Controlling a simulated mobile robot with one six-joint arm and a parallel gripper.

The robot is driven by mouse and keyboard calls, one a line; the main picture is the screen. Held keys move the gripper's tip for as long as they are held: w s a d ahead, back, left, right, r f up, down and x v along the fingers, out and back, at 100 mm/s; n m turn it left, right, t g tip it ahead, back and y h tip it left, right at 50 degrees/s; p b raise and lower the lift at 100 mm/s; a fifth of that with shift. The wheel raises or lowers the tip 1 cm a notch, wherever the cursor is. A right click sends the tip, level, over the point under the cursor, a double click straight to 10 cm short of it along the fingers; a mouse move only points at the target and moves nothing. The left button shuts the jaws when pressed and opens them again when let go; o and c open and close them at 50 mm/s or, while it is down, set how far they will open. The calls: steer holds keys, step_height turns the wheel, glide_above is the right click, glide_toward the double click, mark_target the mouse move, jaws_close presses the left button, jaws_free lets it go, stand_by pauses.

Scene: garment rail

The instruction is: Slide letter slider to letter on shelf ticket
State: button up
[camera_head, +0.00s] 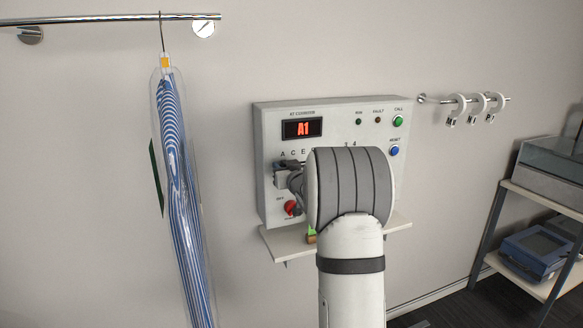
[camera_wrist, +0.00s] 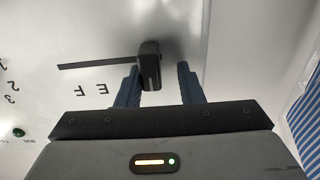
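The letter slider, a black knob (camera_wrist: 150,66), stands at the right end of a dark slot (camera_wrist: 97,64) in the wrist view. My gripper (camera_wrist: 159,70) is open around it with two blue fingers. The left finger is close against the knob; whether they touch I cannot tell. A gap lies between the knob and the right finger. Printed letters E and F (camera_wrist: 90,89) show below the slot; my gripper hides the letters beside them.
A bagged blue-striped garment (camera_head: 178,180) hangs from the rail (camera_head: 110,19) at left. The box carries a red knob (camera_head: 291,208), a green button (camera_head: 398,121) and a blue button (camera_head: 394,151). A rack (camera_head: 540,195) stands at right.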

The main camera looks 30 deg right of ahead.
steer(key=shift+o, duration=0.7)
steer(key=shift+d, duration=0.1)
steer(key=shift+s, duration=0.1)
steer(key=s+b, duration=0.2)
steer(key=s, duration=0.5)
steer(key=shift+s+a, duration=0.3)
steer(key=shift+a, duration=0.15)
